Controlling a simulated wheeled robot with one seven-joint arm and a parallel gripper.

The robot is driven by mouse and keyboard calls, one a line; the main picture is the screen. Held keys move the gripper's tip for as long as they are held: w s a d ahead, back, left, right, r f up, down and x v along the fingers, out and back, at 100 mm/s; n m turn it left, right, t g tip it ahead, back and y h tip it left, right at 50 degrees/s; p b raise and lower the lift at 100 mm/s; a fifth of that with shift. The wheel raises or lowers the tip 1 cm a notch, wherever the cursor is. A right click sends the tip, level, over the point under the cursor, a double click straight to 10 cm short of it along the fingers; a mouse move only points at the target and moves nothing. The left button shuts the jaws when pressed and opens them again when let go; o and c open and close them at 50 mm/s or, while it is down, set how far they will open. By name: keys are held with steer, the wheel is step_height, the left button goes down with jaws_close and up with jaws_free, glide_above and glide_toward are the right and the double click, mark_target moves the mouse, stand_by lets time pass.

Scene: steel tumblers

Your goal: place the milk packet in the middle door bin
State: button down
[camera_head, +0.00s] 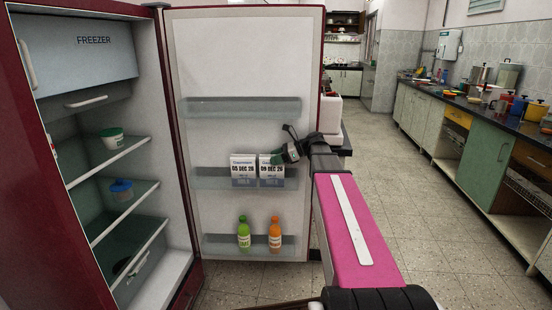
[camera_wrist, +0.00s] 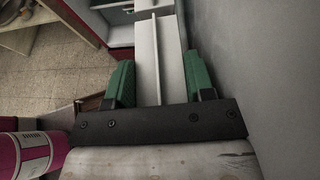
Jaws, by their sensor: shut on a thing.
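My gripper (camera_head: 283,156) is at the right packet in the middle door bin (camera_head: 205,183) of the open fridge. Its green fingers show in the wrist view (camera_wrist: 160,76), shut on a white packet (camera_wrist: 147,60) with a raised seam. In the head view this appears to be the right milk packet (camera_head: 270,170), marked 09 DEC 26. It is upright, with its lower part behind the bin's see-through front. A similar packet (camera_head: 243,168), marked 05 DEC 26, stands close on its left. Whether the held packet rests on the bin floor cannot be told.
The top door bin (camera_head: 240,107) is empty. The bottom bin (camera_head: 215,244) holds a green bottle (camera_head: 244,233) and an orange bottle (camera_head: 275,235). The fridge shelves (camera_head: 108,160) are at left. Open floor (camera_head: 400,170) and a counter (camera_head: 475,110) lie right.

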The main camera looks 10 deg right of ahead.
steer(key=shift+c, duration=2.4)
jaws_free()
steer(key=v, duration=1.2)
steer(key=shift+r, duration=0.1)
